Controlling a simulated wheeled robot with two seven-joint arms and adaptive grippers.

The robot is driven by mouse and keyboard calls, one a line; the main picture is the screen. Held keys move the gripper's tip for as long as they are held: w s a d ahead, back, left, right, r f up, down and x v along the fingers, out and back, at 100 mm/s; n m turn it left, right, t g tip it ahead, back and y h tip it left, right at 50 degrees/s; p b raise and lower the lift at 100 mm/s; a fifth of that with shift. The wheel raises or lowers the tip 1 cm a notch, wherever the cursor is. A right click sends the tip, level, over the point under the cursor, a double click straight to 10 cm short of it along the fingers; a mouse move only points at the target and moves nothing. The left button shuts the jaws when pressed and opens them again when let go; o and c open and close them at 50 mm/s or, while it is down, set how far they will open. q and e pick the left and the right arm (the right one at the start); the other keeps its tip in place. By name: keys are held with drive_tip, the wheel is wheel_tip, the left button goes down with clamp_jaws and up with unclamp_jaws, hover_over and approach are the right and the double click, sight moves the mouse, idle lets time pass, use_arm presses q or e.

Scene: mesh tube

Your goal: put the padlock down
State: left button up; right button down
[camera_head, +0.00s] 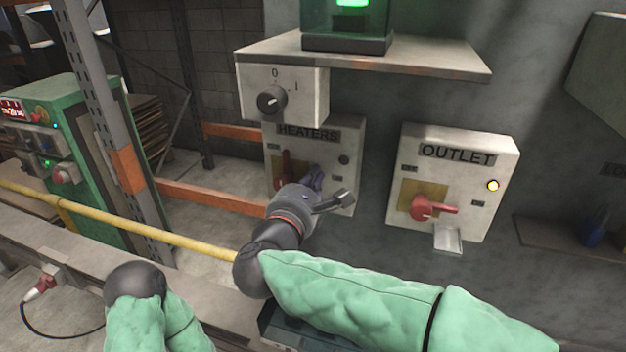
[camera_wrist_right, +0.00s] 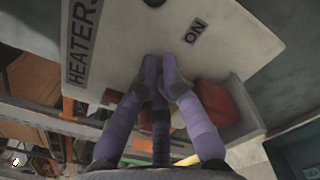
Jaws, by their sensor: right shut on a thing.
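My right gripper (camera_head: 316,180) is in front of the HEATERS panel (camera_head: 345,140). In the right wrist view its purple fingers (camera_wrist_right: 162,75) are drawn together, shut on the padlock, close to the panel face. The padlock itself is hidden by the fingers, and I cannot make out its body or shackle. A red switch handle (camera_head: 284,165) sits on the panel, left of the fingers. In the wrist view a red part (camera_wrist_right: 216,102) shows behind the fingers. My left gripper is out of view; only part of that arm shows at the lower left.
An OUTLET panel (camera_head: 455,190) with a red handle (camera_head: 432,209) and a metal bracket (camera_head: 447,238) is to the right. A shelf (camera_head: 430,57) juts out above. A yellow rail (camera_head: 150,230) crosses at the left. A flat ledge (camera_head: 560,240) at the right has bare room.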

drive_tip(key=shift+f, duration=0.1)
drive_tip(key=c, duration=1.4)
unclamp_jaws()
drive_tip(key=shift+s+a+r, duration=0.1)
drive_tip(key=shift+s+r, duration=0.1)
drive_tip(key=p+v, duration=0.1)
drive_tip(key=v, duration=1)
drive_tip(key=shift+s+f, duration=0.1)
drive_tip(key=shift+s, duration=0.15)
